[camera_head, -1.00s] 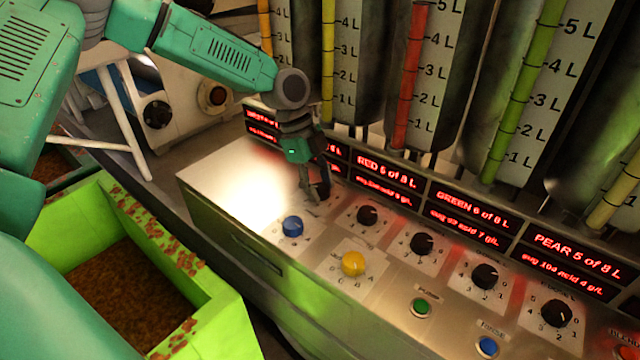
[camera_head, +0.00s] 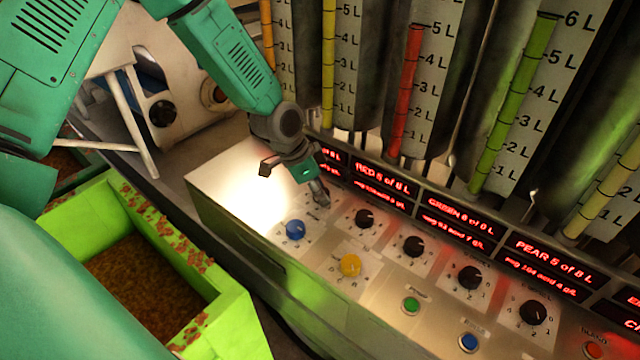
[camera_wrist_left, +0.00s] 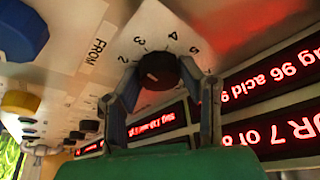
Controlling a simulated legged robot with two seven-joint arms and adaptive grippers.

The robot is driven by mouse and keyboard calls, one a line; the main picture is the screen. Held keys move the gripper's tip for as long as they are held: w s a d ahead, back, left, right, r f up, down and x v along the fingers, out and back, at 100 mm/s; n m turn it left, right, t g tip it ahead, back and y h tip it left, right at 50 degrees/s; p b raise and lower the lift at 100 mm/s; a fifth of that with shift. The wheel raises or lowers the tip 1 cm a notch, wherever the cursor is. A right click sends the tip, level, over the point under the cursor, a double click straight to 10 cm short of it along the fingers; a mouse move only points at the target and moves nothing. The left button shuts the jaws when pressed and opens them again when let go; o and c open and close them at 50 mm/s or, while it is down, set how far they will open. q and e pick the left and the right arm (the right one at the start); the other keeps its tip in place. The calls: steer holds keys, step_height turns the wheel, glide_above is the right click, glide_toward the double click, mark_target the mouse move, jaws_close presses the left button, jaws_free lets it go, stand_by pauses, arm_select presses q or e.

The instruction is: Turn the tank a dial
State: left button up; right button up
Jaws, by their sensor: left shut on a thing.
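The tank A dial (camera_wrist_left: 158,72), a round dark knob with a pointer mark, sits on a pale plate with numbers around it, in the left wrist view. My left gripper (camera_head: 320,196) reaches down to the far-left end of the row of black dials in the head view. Its two fingers (camera_wrist_left: 160,78) are on either side of the dial in the left wrist view, shut on it. In the head view the gripper hides most of this dial. No letter on its plate is readable. My right gripper is not in view.
Beside it are a blue knob (camera_head: 295,229), a yellow knob (camera_head: 350,265) and more black dials, such as one (camera_head: 364,218) just right. Red displays (camera_head: 383,178) and tall gauged tanks (camera_head: 345,60) stand behind. A green bin (camera_head: 225,318) is at lower left.

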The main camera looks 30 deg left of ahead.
arm_select(q)
steer(key=n+t+y+p, duration=0.1)
steer(key=n, duration=0.2)
steer(key=shift+w+r+n, duration=0.1)
steer(key=shift+r+n, duration=0.05)
steer(key=shift+n, duration=0.15)
steer(key=shift+w+d+n+y+p, duration=0.1)
steer(key=shift+n+y+p, duration=0.7)
steer(key=shift+n, duration=1)
steer(key=o, duration=0.9)
steer(key=shift+o, duration=1.2)
